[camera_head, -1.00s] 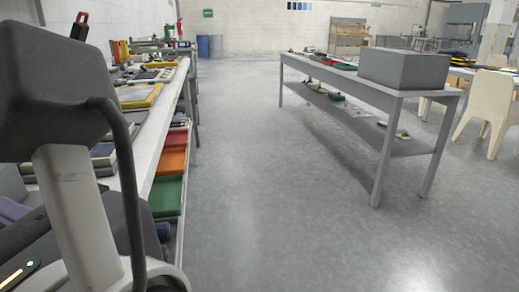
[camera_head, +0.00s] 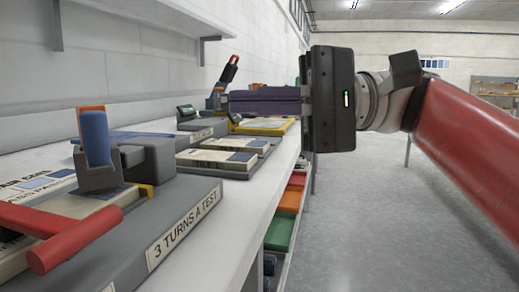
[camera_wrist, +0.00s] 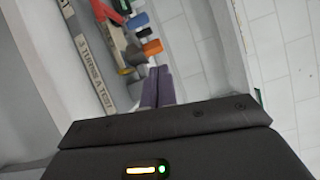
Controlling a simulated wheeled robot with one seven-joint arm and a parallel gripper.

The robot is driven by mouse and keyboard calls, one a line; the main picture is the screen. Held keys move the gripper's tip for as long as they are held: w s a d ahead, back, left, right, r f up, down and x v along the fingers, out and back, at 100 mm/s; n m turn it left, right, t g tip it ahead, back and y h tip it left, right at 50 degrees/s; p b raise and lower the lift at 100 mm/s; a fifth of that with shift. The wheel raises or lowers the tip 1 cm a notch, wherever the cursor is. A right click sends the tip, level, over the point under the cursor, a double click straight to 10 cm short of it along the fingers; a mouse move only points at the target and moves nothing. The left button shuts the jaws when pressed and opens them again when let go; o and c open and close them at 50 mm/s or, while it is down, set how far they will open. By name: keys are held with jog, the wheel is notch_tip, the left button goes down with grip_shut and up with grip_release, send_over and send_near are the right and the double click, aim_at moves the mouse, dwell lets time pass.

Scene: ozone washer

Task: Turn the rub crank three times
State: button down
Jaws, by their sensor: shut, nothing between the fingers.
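The rub tester, a grey device with a label reading "3 TURNS A TEST" (camera_head: 185,228), sits on the near left of the white bench. A red crank bar (camera_head: 75,242) sticks out at its front, partly cut off by the picture edge. A blue upright knob (camera_head: 95,138) stands in a grey holder on it. My gripper (camera_head: 232,102) is shut and empty, its purple-grey fingers pointing left above the bench, to the right of the tester and apart from it. In the wrist view, the fingers (camera_wrist: 158,72) lie together, with the red crank (camera_wrist: 108,20) beyond them.
The white bench top (camera_head: 238,205) has a free strip along its right edge. Flat sample boards (camera_head: 215,158) and another device with a red-and-black handle (camera_head: 228,70) stand farther along. A wall shelf (camera_head: 160,14) hangs above. Coloured trays (camera_head: 280,232) lie below; floor is open to the right.

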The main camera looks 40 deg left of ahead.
aim_at(97, 151)
jog(key=s+a+n, duration=0.1)
jog(key=s, duration=0.1)
jog(key=s+a+f+n+h+b, duration=0.1)
jog(key=s+a, duration=0.1)
jog(key=s+a+n+g, duration=0.1)
jog(key=s+a, duration=0.1)
jog(key=shift+f+b, duration=0.3)
jog(key=shift+b, duration=0.1)
jog(key=shift+s+d+b, duration=0.25)
jog(key=shift+s+b, duration=0.1)
jog(key=shift+s, duration=1.55)
jog(key=shift+s, duration=0.1)
jog(key=shift+s+d, duration=0.15)
jog(key=shift+s, duration=0.75)
